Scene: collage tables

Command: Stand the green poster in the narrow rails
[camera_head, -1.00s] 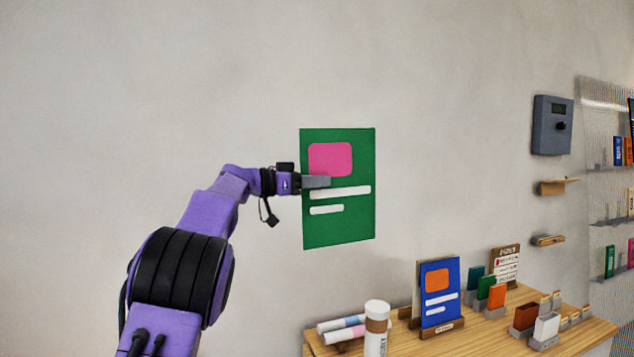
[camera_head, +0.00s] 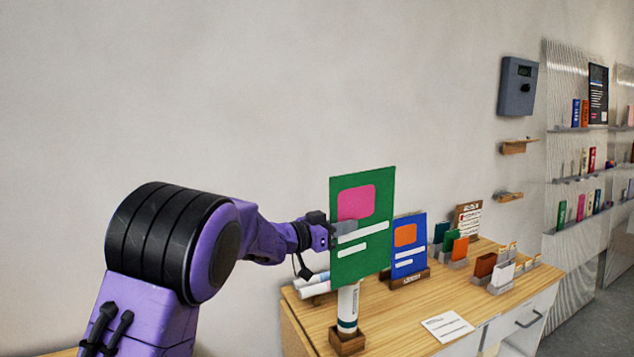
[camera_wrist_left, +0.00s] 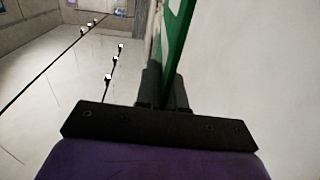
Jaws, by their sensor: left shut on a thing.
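The green poster (camera_head: 363,260) has a pink block and white bars. It is upright with a slight tilt, in the air in front of the wooden table. My left gripper (camera_head: 343,229) is shut on the left edge of the green poster. In the left wrist view the gripper (camera_wrist_left: 163,90) shows with the poster's green edge (camera_wrist_left: 177,35) between its fingers. A blue poster (camera_head: 409,250) stands in a wooden holder (camera_head: 409,279) behind and to the right. I cannot make out the narrow rails for sure. My right gripper is not in view.
The wooden table (camera_head: 400,318) carries a white tube (camera_head: 348,308) in a wooden base, rolled papers (camera_head: 313,288), small card holders (camera_head: 484,266) and a white sheet (camera_head: 447,326). A grey wall box (camera_head: 517,86) and small wall shelves (camera_head: 518,146) are at the right. The table's front middle is partly clear.

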